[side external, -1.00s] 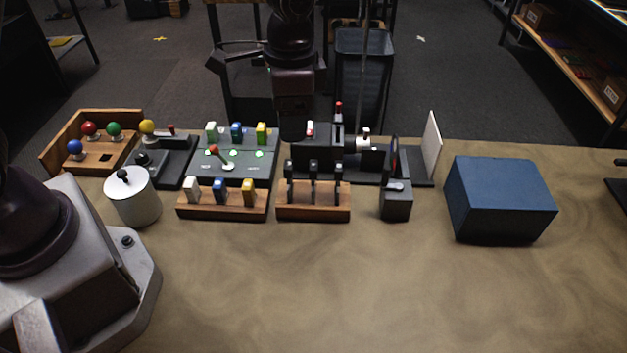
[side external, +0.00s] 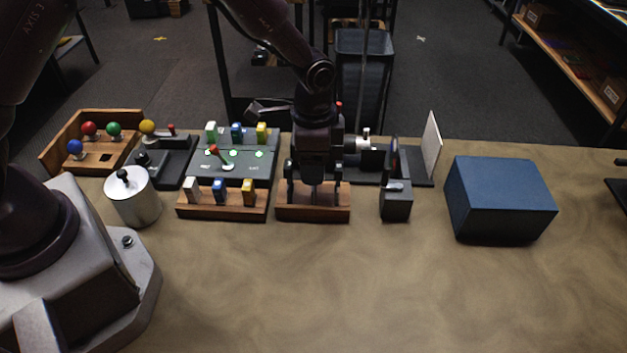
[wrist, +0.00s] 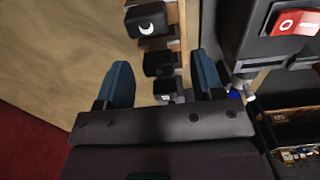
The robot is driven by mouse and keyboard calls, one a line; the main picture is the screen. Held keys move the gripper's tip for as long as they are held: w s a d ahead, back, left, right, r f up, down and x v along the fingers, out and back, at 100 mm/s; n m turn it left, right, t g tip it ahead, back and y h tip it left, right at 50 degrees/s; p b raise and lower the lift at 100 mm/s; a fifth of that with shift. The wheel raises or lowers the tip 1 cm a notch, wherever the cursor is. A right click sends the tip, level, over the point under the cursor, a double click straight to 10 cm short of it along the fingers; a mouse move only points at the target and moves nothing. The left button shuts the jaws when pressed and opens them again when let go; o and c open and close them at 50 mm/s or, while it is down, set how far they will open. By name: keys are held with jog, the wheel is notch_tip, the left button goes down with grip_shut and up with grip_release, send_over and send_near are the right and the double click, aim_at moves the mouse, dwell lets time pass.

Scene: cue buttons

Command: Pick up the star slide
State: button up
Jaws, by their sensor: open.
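Several black slides stand in a row on a wooden rack (side external: 313,215). In the wrist view the nearest to the top is a slide with a white moon mark (wrist: 147,22). A middle slide (wrist: 158,62) and a lower slide (wrist: 164,89) follow; I cannot make out a star on either. My gripper (side external: 314,184) is over the rack, pointing down and covering most of the slides. In the wrist view my gripper (wrist: 161,62) is open, its blue fingers on either side of the row, with no slide visibly clamped.
A dark device with a red switch (wrist: 296,23) is close to the right finger. A wooden rack with white, blue and yellow blocks (side external: 222,210) is left of my gripper. A small black stand (side external: 396,205) is to its right, then a blue box (side external: 500,200). The front table is clear.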

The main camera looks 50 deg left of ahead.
jog(key=shift+f, duration=1.6)
jog(key=shift+c, duration=0.4)
jog(key=c, duration=0.5)
jog(key=shift+c, duration=0.3)
jog(key=shift+r, duration=0.1)
notch_tip(320, 180, up, 10)
jog(key=shift+f, duration=0.1)
